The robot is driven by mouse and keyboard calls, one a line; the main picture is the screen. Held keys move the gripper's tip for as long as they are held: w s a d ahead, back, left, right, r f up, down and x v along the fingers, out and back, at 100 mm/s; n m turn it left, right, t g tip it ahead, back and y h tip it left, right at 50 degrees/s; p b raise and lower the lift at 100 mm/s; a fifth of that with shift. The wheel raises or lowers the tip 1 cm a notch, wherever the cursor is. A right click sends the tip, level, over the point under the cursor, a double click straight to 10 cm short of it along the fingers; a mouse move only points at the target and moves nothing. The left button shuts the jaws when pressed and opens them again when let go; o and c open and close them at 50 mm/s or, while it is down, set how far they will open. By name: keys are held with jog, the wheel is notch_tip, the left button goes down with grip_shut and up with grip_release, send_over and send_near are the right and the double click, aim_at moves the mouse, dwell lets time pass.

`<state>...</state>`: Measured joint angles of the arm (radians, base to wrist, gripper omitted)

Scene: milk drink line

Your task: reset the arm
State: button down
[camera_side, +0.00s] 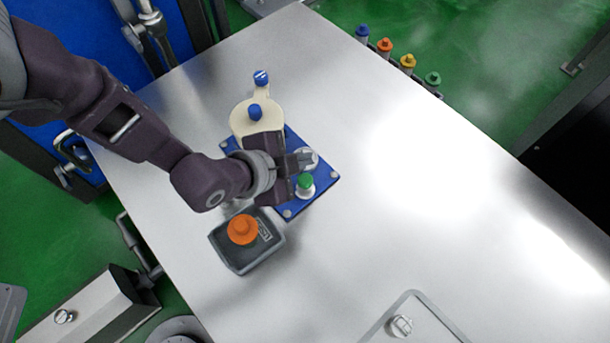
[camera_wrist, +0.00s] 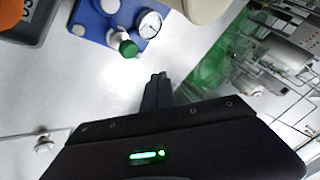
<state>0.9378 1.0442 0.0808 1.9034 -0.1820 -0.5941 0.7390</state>
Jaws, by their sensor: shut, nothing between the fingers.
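My gripper (camera_side: 300,160) is shut and empty in the side view, above the blue plate near the table's upper left part. In the wrist view my gripper's fingertips (camera_wrist: 158,78) are together, over bare table. The blue plate (camera_side: 321,186) carries a green knob (camera_side: 305,181) and a round gauge, which shows clearly in the wrist view (camera_wrist: 149,24). The green knob also shows in the wrist view (camera_wrist: 128,47). My wrist hides part of the plate in the side view.
A cream jug-like container (camera_side: 240,122) with blue caps stands behind the plate. A dark box (camera_side: 236,262) with an orange knob (camera_side: 242,229) stands in front. Several coloured knobs line the far edge. The table's (camera_side: 420,190) right side is clear, apart from a front panel (camera_side: 420,318).

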dwell(0.7)
jog(key=w+a+r+n+y, duration=0.25)
jog(key=a+r+n, duration=0.55)
jog(key=a+r, duration=1.3)
jog(key=s+a+r+n+g+y, duration=0.1)
jog(key=s+a+r+n, duration=0.2)
jog(key=s+a+r, duration=0.3)
jog(key=s+a+r+n+y, duration=0.1)
jog(key=s+a+r+n, duration=0.2)
jog(key=s+a, duration=0.45)
jog(key=s+a+n+y, duration=0.1)
jog(key=s+a, duration=0.3)
jog(key=s, duration=0.4)
jog(key=shift+s+a+f+n+g, duration=0.15)
jog(key=shift+s+f+n+g, duration=0.2)
jog(key=shift+n, duration=0.55)
